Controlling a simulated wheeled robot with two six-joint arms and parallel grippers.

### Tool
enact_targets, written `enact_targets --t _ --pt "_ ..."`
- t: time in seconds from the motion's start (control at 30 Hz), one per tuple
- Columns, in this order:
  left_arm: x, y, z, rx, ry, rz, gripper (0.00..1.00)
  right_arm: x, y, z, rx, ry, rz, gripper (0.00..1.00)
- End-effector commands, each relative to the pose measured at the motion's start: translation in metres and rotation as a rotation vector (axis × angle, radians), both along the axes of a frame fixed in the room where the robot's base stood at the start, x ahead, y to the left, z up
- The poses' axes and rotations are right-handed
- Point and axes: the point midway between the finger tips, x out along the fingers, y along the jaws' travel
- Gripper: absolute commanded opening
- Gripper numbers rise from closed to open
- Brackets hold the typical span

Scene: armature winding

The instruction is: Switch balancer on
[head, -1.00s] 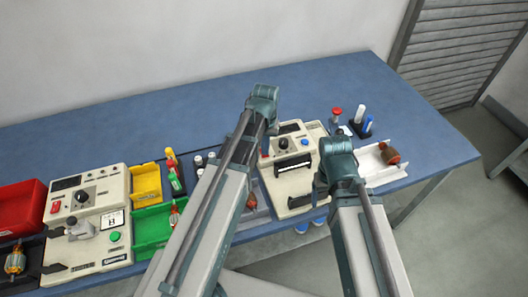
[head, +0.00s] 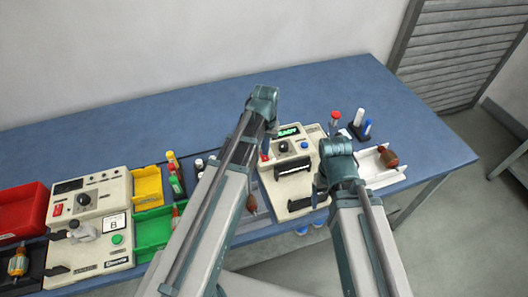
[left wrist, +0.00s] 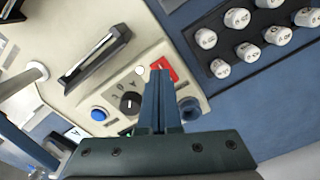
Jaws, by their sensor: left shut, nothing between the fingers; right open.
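The balancer (head: 300,208) is a cream bench machine right of centre in the head view. Its display (head: 287,132) glows green with letters, apparently READY. In the left wrist view its red switch (left wrist: 166,68) is partly behind the tips of my left gripper (left wrist: 160,75). The fingers are shut and empty, at or just over the switch; I cannot tell whether they touch. In the head view my left gripper (head: 271,130) is at the machine's left upper side, mostly hidden by its arm. My right gripper (head: 320,188) is at its right side, its fingers barely visible.
A black knob (left wrist: 131,103) and blue button (left wrist: 99,114) sit beside the switch. Another cream machine (head: 118,190) stands left, with yellow (head: 147,184) and green (head: 150,228) bins. The table's back is clear.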

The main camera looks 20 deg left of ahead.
Motion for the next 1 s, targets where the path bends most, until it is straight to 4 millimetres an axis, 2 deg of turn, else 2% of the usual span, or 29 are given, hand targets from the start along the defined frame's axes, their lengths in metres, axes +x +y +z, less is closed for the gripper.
enact_targets --t 0.03,0.57,0.9,1.0 --pt "0.000 0.000 0.008 0.000 0.000 0.000 0.00 0.000 0.000 0.008 0.000 0.000 0.000 0.76" --pt "0.000 0.000 0.048 0.000 0.000 0.000 0.00 0.000 0.000 0.048 0.000 0.000 0.000 0.76" --pt "0.000 0.000 0.049 0.000 0.000 -0.001 0.00 0.000 0.000 0.049 0.000 0.000 0.000 0.76" --pt "-0.013 -0.011 0.049 0.006 0.004 -0.030 0.00 0.000 0.000 0.049 0.000 0.000 0.000 0.76"
